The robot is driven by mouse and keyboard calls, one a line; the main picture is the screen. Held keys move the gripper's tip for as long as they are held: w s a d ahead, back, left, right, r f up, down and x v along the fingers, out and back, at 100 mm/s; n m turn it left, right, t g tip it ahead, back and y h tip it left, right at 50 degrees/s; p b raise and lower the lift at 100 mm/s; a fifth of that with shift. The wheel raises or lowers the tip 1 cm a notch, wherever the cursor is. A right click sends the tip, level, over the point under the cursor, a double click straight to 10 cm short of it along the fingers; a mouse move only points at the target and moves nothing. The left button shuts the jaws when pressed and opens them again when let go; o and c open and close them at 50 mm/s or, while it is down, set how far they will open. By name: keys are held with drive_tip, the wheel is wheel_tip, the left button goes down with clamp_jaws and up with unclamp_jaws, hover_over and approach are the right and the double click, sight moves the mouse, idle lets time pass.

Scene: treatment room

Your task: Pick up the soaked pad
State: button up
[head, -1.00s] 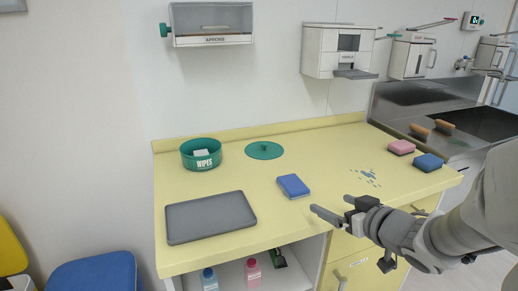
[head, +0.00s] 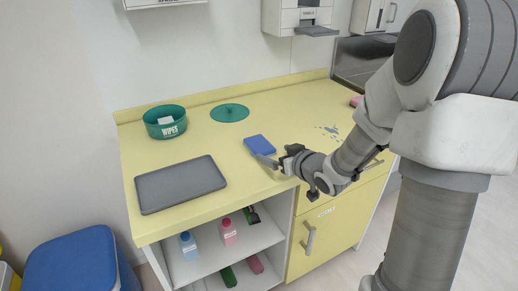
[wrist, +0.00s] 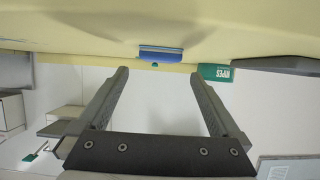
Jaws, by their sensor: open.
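A blue pad (head: 260,144) with a pale underside lies flat on the yellow counter, near its middle. Whether it is wet cannot be told. My gripper (head: 268,163) is at the counter's front edge, just in front of this pad and apart from it as far as I can tell. In the wrist view, the open fingers (wrist: 158,75) are empty, and the blue pad (wrist: 161,53) shows beyond and between the fingertips. A pink pad (head: 356,101) shows at the back right, partly hidden by my arm.
A grey tray (head: 181,184) lies left on the counter (head: 240,180). Behind it stand a green wipes tub (head: 165,121) and a round green lid (head: 230,113). Blue spots (head: 328,129) mark the counter right of the pad. Bottles (head: 229,231) stand on the shelf below.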

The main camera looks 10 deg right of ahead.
sight(266, 151)
drive_tip(key=b+x, duration=0.1)
drive_tip(key=x, duration=0.4)
drive_tip(key=shift+w+a+f, duration=0.1)
drive_tip(key=shift+w+f, duration=0.1)
drive_tip(key=shift+f, duration=0.15)
drive_tip(key=shift+c, duration=0.2)
drive_tip(key=c, duration=1.2)
drive_tip(key=shift+r, duration=0.15)
